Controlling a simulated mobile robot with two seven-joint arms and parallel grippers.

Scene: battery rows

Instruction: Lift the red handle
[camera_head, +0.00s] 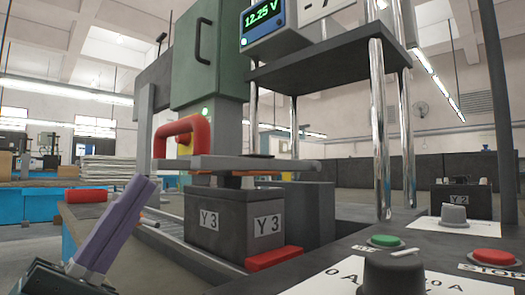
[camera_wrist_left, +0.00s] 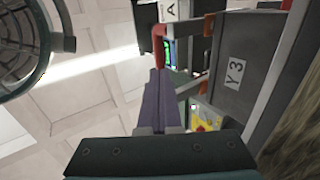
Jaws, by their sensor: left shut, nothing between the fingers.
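The red handle (camera_head: 183,133) is an upright arch on a grey plate (camera_head: 235,163) above the dark Y3 battery block (camera_head: 235,215) in the head view. A yellow part shows inside the arch. My left gripper (camera_head: 146,182) comes in from the lower left, its purple fingers shut together and empty. In the picture it is below and left of the handle, apart from it. In the left wrist view the shut fingers (camera_wrist_left: 158,75) point up toward a red curved part that seems to be the handle (camera_wrist_left: 159,48). My right gripper is not in view.
A green cabinet (camera_head: 207,55) hangs above the handle. Chrome posts (camera_head: 380,130) and a shelf with a 12.25 V meter (camera_head: 267,20) stand to the right. A panel with a black knob (camera_head: 393,272), green button (camera_head: 384,241) and red stop button (camera_head: 494,257) lies front right.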

